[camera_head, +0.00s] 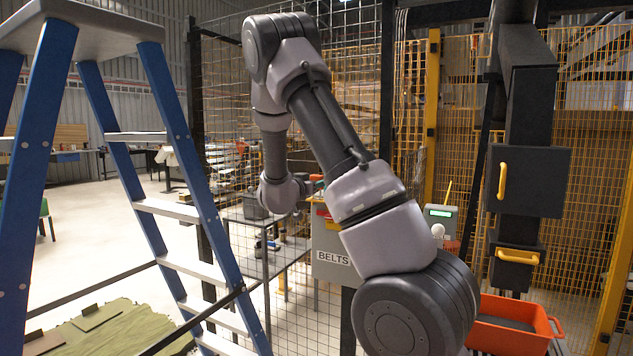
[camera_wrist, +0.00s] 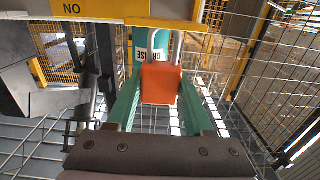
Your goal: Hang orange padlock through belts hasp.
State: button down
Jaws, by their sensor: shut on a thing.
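My gripper (camera_wrist: 161,88) is shut on the orange padlock (camera_wrist: 161,84), whose body sits between the two teal fingers in the wrist view. A metal rod-like part, perhaps its shackle, shows just beyond the body. In the head view, a grey box (camera_head: 325,272) carries the BELTS label (camera_head: 333,258). My arm covers the right part of this box and my gripper is mostly hidden there. The hasp itself cannot be made out clearly in either view, and I cannot tell whether the padlock touches it.
A yellow plate marked NO (camera_wrist: 85,9) lies at the top of the wrist view, with wire mesh (camera_wrist: 265,75) around. In the head view, a blue stepladder (camera_head: 190,140) stands left, an orange crate (camera_head: 515,336) lower right, and a dark post with a yellow-handled box (camera_head: 530,180) right.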

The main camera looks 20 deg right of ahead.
jog(key=shift+f, duration=1.7)
jog(key=shift+c, duration=1)
grip_release()
jog(key=shift+s, duration=0.1)
jog(key=v, duration=1)
jog(key=shift+s+a, duration=0.25)
